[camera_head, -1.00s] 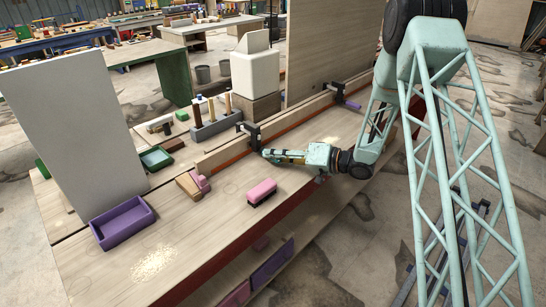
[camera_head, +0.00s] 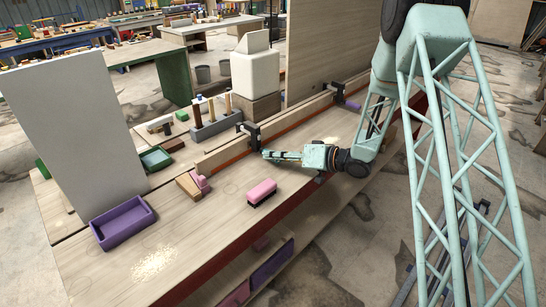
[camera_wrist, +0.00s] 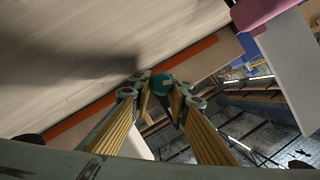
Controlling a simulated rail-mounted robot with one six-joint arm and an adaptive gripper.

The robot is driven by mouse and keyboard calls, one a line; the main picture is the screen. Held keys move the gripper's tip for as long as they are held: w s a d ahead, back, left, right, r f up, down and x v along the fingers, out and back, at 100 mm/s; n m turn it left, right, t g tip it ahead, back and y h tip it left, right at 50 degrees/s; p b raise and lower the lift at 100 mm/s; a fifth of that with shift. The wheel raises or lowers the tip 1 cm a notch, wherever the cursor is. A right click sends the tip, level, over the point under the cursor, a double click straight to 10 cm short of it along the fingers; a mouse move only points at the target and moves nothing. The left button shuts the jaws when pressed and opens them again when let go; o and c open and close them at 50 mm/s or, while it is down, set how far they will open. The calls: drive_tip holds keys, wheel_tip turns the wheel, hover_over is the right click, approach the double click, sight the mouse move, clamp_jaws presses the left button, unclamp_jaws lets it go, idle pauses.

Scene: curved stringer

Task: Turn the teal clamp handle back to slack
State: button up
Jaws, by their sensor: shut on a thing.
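The teal clamp handle (camera_wrist: 161,82) shows as a round teal end between my fingertips in the wrist view. My gripper (camera_wrist: 158,92) is shut on it, with one yellow-padded finger on each side. In the head view, my gripper (camera_head: 268,154) points left, low over the bench, just in front of the dark clamp (camera_head: 250,131) on the long wooden strip. The handle cannot be told apart from my fingertips there. Its turn angle is not clear.
A second clamp with a purple handle (camera_head: 352,105) sits farther right along the strip (camera_head: 290,112). The bench front (camera_head: 225,235) is mostly clear.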

drive_tip(key=n+t+h+b, duration=0.1)
drive_tip(key=n+h+b, duration=0.1)
drive_tip(key=n, duration=0.1)
drive_tip(key=shift+n+t+b, duration=0.3)
drive_tip(key=shift+b, duration=0.05)
drive_tip(key=n+t+h+b, duration=0.1)
drive_tip(key=n+b, duration=0.1)
drive_tip(key=shift+s+a+n, duration=0.1)
drive_tip(key=shift+n, duration=0.2)
drive_tip(key=shift+n+t+h, duration=0.8)
drive_tip(key=shift+n+t, duration=0.5)
drive_tip(key=shift+n, duration=0.5)
drive_tip(key=shift+s+n+t+h, duration=0.1)
drive_tip(key=shift+n+t+h, duration=0.2)
drive_tip(key=shift+n+t, duration=1)
drive_tip(key=shift+n+g, duration=0.3)
drive_tip(key=shift+n, duration=0.3)
drive_tip(key=o, duration=0.8)
drive_tip(key=shift+a, duration=0.1)
drive_tip(key=shift+o, duration=0.2)
